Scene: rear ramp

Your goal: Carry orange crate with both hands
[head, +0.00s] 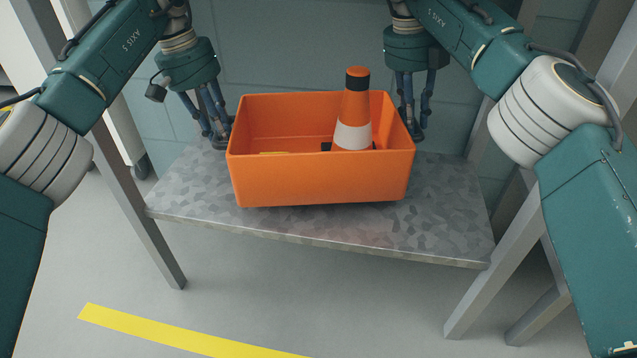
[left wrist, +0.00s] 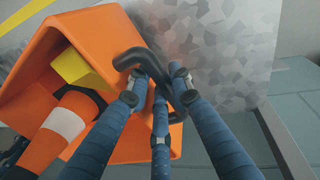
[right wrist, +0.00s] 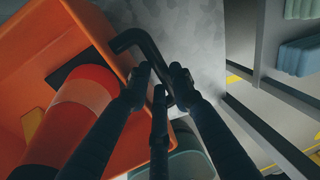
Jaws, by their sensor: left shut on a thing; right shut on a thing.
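The orange crate (head: 320,183) is over the grey metal shelf (head: 440,215) in the head view, roughly level; I cannot tell whether its base touches the shelf. My left gripper (head: 219,138) is at the crate's left side. In the left wrist view its fingers close around a dark bent handle (left wrist: 130,58) on the crate wall. My right gripper (head: 415,132) is at the right side, shut on a similar dark handle (right wrist: 128,38) in the right wrist view. An orange cone with white and black bands (head: 353,134) stands inside the crate.
A yellow item (left wrist: 80,69) also lies in the crate. The shelf has grey metal legs (head: 472,300) at its sides. A pale blue-grey panelled wall (head: 290,50) is close behind. The floor in front, with a yellow stripe (head: 180,330), is clear.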

